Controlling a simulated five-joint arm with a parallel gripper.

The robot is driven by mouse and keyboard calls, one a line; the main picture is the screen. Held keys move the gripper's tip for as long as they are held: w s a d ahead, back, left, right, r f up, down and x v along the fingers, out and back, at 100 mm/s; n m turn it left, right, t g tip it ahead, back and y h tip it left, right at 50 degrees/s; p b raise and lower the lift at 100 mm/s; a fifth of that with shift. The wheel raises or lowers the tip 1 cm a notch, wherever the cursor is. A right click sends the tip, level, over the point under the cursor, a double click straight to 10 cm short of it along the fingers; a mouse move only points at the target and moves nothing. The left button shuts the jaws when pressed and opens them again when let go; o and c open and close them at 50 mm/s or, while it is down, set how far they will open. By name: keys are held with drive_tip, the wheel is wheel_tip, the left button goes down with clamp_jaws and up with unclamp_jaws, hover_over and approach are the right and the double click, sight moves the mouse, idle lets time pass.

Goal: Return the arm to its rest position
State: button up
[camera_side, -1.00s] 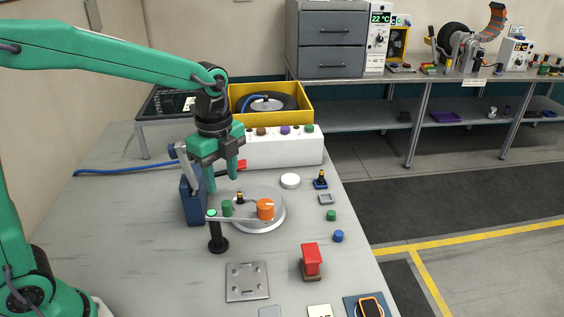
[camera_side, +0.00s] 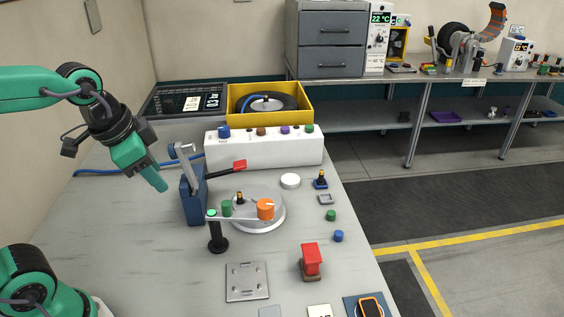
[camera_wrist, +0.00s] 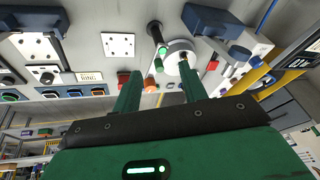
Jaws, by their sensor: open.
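My green gripper (camera_side: 158,182) hangs tilted above the left part of the bench, left of the blue clamp (camera_side: 194,200), and touches nothing. In the side view its fingers overlap and look like one. In the wrist view (camera_wrist: 158,75) the two fingers stand apart with nothing between them. The clamp has an upright grey lever and a black arm with a red tip (camera_side: 240,165). The round grey turntable (camera_side: 262,221) stands right of the clamp, with an orange knob (camera_side: 265,209) and a green cylinder (camera_side: 227,208) above it.
A white box with coloured knobs (camera_side: 270,150) stands behind the clamp. A yellow crate (camera_side: 270,119) holds a black tyre. A black post (camera_side: 217,238), a metal plate (camera_side: 247,282) and a red block (camera_side: 311,261) stand in front. The bench's left part is clear apart from a blue cable (camera_side: 100,171).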

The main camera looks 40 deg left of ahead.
drive_tip(key=s+n, duration=0.1)
drive_tip(key=n, duration=0.1)
drive_tip(key=s+a+n+t, duration=0.1)
drive_tip(key=s+n, duration=0.1)
drive_tip(key=shift+s+f+n, duration=0.2)
drive_tip(key=shift+s+n, duration=0.1)
